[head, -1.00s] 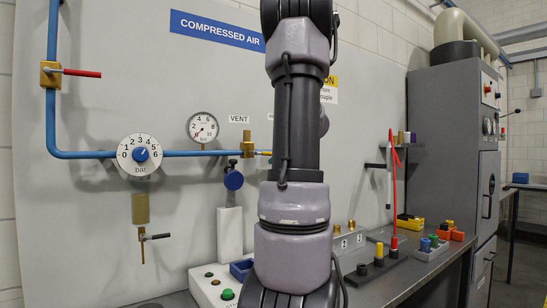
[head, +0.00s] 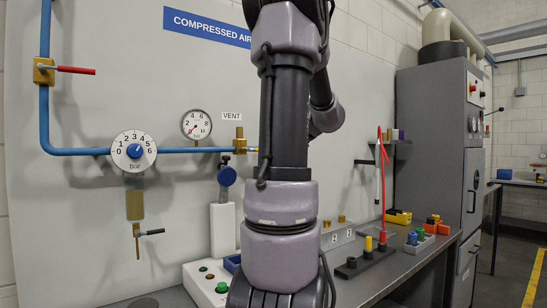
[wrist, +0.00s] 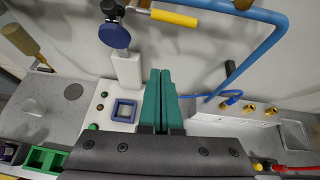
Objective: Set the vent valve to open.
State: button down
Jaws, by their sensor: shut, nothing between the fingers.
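The vent valve (head: 240,141) is a brass body below the VENT label on the blue pipe, left of my arm in the head view. Its yellow lever (wrist: 175,16) lies nearly level at the top of the wrist view, pointing right; in the head view my arm hides most of it. My gripper (wrist: 160,73) has two teal fingers pressed together, with nothing between them. They are apart from the lever, below it in the wrist view. My arm hides the gripper in the head view.
A blue round knob (wrist: 114,36) on a white post stands left of the fingers. A white button box (head: 205,284) sits below. A pressure dial (head: 134,151), gauge (head: 196,125) and red-handled valve (head: 44,71) are at left. The blue pipe (wrist: 245,63) runs right of the fingers.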

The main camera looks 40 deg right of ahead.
jog(key=w+a+f+n+t+y, duration=0.3)
jog(key=a+f+n+t+y, duration=0.15)
jog(key=a+f+y, duration=0.35)
jog(key=s+d+f+m+t+h, duration=0.35)
jog(key=d+m+t+h, duration=0.4)
jog(key=h, duration=0.25)
jog(key=s+d+r+x, duration=0.1)
jog(key=r+x, duration=0.1)
jog(key=x, duration=1)
jog(key=shift+r+n+t+h, duration=0.3)
jog(key=shift+r+n, duration=0.05)
jog(key=shift+n, duration=0.05)
jog(key=shift+w, duration=0.15)
